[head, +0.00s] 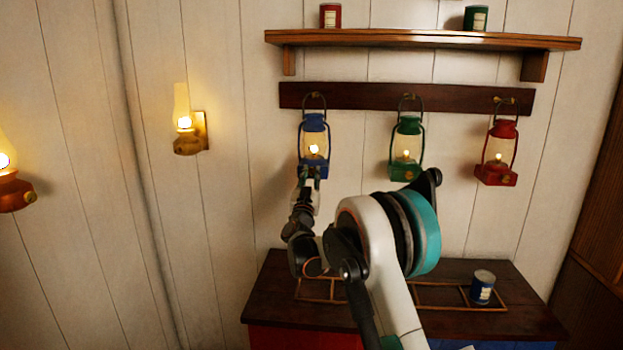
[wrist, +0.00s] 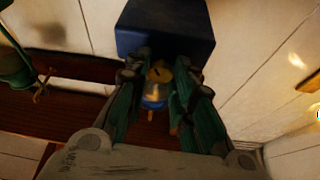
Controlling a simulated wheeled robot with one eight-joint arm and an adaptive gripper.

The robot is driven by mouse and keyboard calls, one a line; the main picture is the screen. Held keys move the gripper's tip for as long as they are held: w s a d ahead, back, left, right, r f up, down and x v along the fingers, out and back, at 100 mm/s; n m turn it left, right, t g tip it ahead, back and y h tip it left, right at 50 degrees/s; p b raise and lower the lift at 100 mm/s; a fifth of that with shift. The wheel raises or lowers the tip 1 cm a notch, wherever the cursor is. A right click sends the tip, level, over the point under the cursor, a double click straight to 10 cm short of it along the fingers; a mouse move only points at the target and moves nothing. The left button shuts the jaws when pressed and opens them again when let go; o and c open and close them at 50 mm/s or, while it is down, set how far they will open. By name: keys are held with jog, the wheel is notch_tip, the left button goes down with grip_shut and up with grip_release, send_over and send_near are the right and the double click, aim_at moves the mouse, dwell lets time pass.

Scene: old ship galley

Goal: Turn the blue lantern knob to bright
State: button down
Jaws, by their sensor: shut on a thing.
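The blue lantern (head: 314,124) hangs from a hook on the left of a dark wall rail, with a bright flame inside. Its blue base (wrist: 165,30) fills the upper middle of the wrist view. The brass knob (wrist: 159,74) shows between my fingers there, with a dark mark on its face. My gripper (wrist: 158,88) is shut on the knob, one finger on each side. In the head view my gripper (head: 308,186) reaches up to the front of the lantern base and hides the knob.
A green lantern (head: 406,143) and a red lantern (head: 498,150) hang to the right on the rail (head: 360,97). A shelf (head: 420,39) with a red can (head: 330,15) and a green can (head: 476,18) is above. A blue can (head: 482,287) stands on the cabinet below.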

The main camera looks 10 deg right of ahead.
jog(key=m+g+h, duration=0.1)
jog(key=m, duration=0.2)
jog(key=m+h, duration=0.2)
jog(key=m, duration=0.1)
jog(key=shift+w+a+r+m+g, duration=0.1)
jog(key=shift+a+m+g, duration=0.1)
jog(key=shift+m+g, duration=0.2)
jog(key=m+g, duration=0.1)
jog(key=m, duration=0.2)
jog(key=m+g+h+p, duration=0.1)
jog(key=m, duration=0.2)
jog(key=shift+a+r+h+p, duration=0.1)
jog(key=shift+h+p, duration=0.2)
jog(key=m+g+p, duration=0.1)
jog(key=m+g, duration=0.1)
jog(key=m, duration=0.3)
jog(key=shift+r, duration=0.15)
jog(key=shift+r+m+g+p, duration=0.1)
jog(key=shift+m+g+p, duration=0.8)
jog(key=shift+m, duration=0.9)
jog(key=c, duration=1.4)
grip_release()
jog(key=shift+y, duration=0.4)
jog(key=shift+o, duration=0.2)
